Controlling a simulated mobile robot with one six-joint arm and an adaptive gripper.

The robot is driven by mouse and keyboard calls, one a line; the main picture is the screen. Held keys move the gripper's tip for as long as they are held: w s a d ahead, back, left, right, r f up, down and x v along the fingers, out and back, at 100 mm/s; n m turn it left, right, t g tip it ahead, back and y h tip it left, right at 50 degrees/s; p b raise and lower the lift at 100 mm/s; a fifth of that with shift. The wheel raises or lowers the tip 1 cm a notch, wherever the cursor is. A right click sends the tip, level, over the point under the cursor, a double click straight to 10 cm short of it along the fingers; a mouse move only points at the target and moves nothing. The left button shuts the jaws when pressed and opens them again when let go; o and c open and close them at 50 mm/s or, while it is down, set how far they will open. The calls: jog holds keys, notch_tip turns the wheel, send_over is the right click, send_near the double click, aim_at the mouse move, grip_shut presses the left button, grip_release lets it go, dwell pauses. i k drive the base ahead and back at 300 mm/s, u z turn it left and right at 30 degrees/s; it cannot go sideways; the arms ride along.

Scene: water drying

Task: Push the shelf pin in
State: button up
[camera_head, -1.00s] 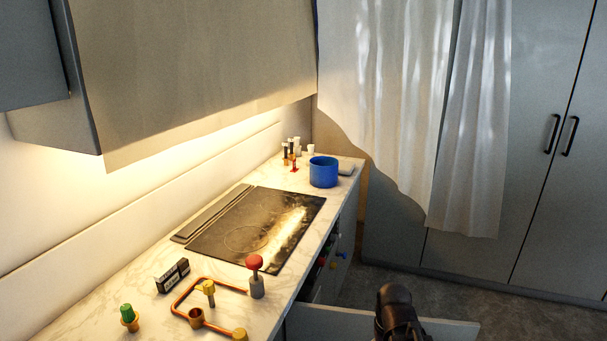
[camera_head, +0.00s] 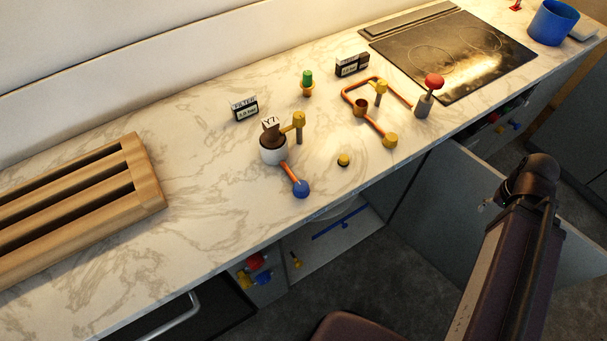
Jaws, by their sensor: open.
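I cannot tell for sure which small part is the shelf pin. In the open cabinet under the counter, a small yellow peg (camera_head: 297,262) shows near a pale panel or shelf (camera_head: 325,262). A blue bar (camera_head: 335,231) runs across that panel, with a small blue piece at its middle. It is too small to tell how deep either piece sits. My arm rises at the right with a dark rounded joint at its top, in front of the open grey door. My gripper is not in view.
An open grey door (camera_head: 440,185) juts out near my arm. Red, blue and yellow knobs (camera_head: 255,268) stick out below.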

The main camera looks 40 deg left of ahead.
aim_at(298, 264)
jog(key=u, duration=0.85)
jog(key=k, duration=1.65)
jog(key=u, duration=0.4)
